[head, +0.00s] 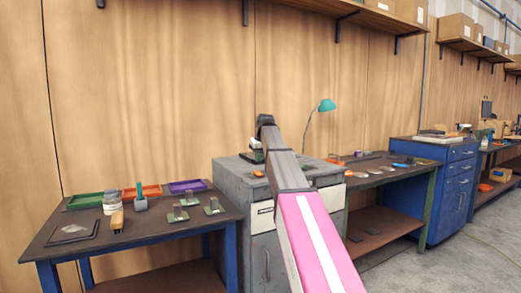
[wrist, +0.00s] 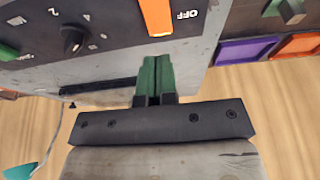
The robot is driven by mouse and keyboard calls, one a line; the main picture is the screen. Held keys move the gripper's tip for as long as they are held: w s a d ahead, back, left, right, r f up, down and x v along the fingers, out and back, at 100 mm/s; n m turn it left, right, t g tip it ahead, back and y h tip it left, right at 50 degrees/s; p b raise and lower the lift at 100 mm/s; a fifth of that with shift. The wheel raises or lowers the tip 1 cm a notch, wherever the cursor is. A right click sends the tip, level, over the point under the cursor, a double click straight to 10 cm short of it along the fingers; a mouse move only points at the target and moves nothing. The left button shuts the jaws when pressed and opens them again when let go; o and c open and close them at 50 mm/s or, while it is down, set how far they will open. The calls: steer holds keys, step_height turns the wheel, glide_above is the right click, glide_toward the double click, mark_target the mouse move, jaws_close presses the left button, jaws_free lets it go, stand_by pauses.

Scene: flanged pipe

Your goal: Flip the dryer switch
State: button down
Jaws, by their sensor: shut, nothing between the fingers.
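The orange switch (wrist: 156,16) is on a dark control panel (wrist: 110,22) in the wrist view, beside upside-down "OFF" lettering. It is cut by the top edge of the picture. My gripper (wrist: 155,60) has green fingers pressed together, with nothing between them. The fingertips point at the switch and end a little short of it in the picture; I cannot tell the depth between them. In the head view the grey cabinet (head: 262,228) stands behind my pink and dark arm. The arm hides much of its top, and the switch cannot be made out there.
A black knob (wrist: 72,40) sits on the panel beside the switch. A purple tray (wrist: 243,51) and an orange tray (wrist: 298,46) show beyond it. In the head view, a left workbench (head: 150,228) and a right workbench (head: 405,178) flank the cabinet. A teal lamp (head: 326,105) rises behind.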

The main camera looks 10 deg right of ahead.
mark_target(258, 172)
steer(key=x, duration=0.4)
steer(key=shift+s+d+f, duration=0.1)
steer(key=shift+s+f, duration=0.15)
steer(key=shift+f, duration=0.25)
